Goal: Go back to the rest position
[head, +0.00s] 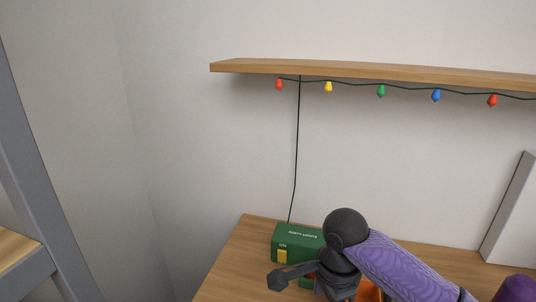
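My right arm, with a purple link and black joints, comes in from the lower right and reaches over the wooden counter (232,262). A dark, pointed end piece (279,280) sticks out to the left of the black joints, in front of a green box. It may be part of my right gripper. I cannot make out two fingers or whether anything is held. My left gripper is not in view.
A green box (297,236) with a yellow patch stands on the counter, partly behind my arm. Small red and orange (368,291) parts show beside the black joints. A wooden shelf (370,70) with coloured bulbs hangs above. A grey frame (35,150) stands at left.

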